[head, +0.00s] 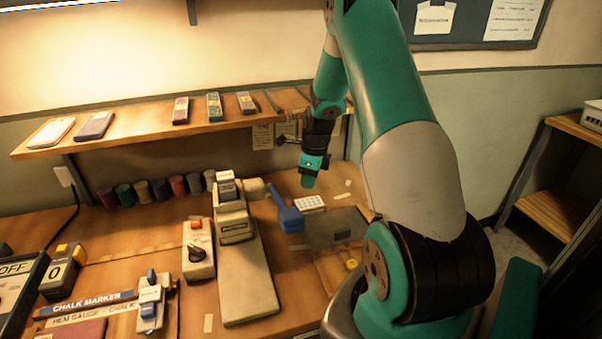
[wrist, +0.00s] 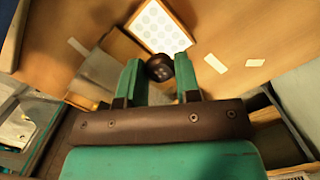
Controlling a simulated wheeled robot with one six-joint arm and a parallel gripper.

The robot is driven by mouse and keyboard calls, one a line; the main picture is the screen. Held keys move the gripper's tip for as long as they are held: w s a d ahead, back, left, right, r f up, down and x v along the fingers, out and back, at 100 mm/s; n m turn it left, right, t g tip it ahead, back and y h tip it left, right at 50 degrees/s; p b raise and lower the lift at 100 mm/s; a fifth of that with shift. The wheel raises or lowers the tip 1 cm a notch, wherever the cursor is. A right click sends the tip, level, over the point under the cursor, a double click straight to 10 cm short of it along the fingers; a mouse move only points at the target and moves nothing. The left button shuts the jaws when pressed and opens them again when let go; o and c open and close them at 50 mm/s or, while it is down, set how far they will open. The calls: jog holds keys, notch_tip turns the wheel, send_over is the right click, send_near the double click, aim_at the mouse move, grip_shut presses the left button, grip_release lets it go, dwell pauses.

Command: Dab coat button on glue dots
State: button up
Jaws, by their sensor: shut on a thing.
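My gripper (wrist: 159,74) is shut on a dark brown round coat button (wrist: 159,66), which shows between the two green fingertips in the wrist view. Small holes show on the button's face. The sheet of glue dots (wrist: 155,22) is a white card with rows of pale round dots in a wooden-edged frame, beyond the fingertips. In the head view my gripper (head: 310,180) hangs above the bench, with the glue-dot card (head: 309,203) below it. The button cannot be made out in the head view. The gap between button and card is hard to judge.
A blue-handled tool (head: 287,214) and a beige press (head: 240,250) stand left of the card. A dark mat (head: 320,232) lies in front of it, with a yellow ring (head: 352,264) nearby. A shelf (head: 150,131) runs along the wall behind, above several spools (head: 143,191).

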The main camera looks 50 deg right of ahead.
aim_at(309, 203)
jog(key=shift+s+d+f+b, duration=0.1)
jog(key=shift+d+f+b, duration=0.05)
jog(key=shift+f+b, duration=0.5)
notch_tip(309, 203, down, 4)
jog(key=b, duration=0.3)
jog(key=shift+f, duration=0.15)
jog(key=shift+f+b, duration=0.15)
jog(key=shift+b, duration=0.15)
jog(key=shift+s+f, duration=0.1)
jog(key=shift+f, duration=0.4)
dwell(1.2)
notch_tip(309, 203, up, 7)
jog(key=p, duration=0.5)
jog(key=shift+r+p, duration=0.1)
jog(key=shift+p, duration=0.3)
dwell(0.7)
